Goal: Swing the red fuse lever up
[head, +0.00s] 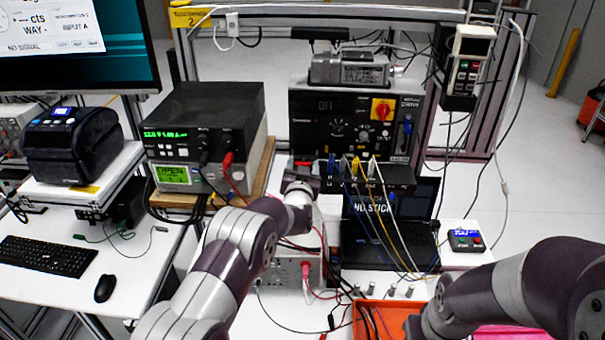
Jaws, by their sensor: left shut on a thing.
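The drive unit (300,113) stands at the back centre, with an OFF display, a red rotary knob on a yellow plate (381,110) and a blue handle (407,134) on its front. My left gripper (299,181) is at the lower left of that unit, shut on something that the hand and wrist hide. No red lever shows clearly elsewhere, so I take the held thing to be the fuse lever; its angle cannot be seen. My right arm comes in at the lower right over an orange bin; its gripper does not show.
A terminal block with blue, yellow and white leads (372,172) sits below the drive, with a laptop (388,225) under the leads. A bench supply (200,130) stands left. An orange bin (362,325) is at the front. A handheld pendant (467,65) hangs at right.

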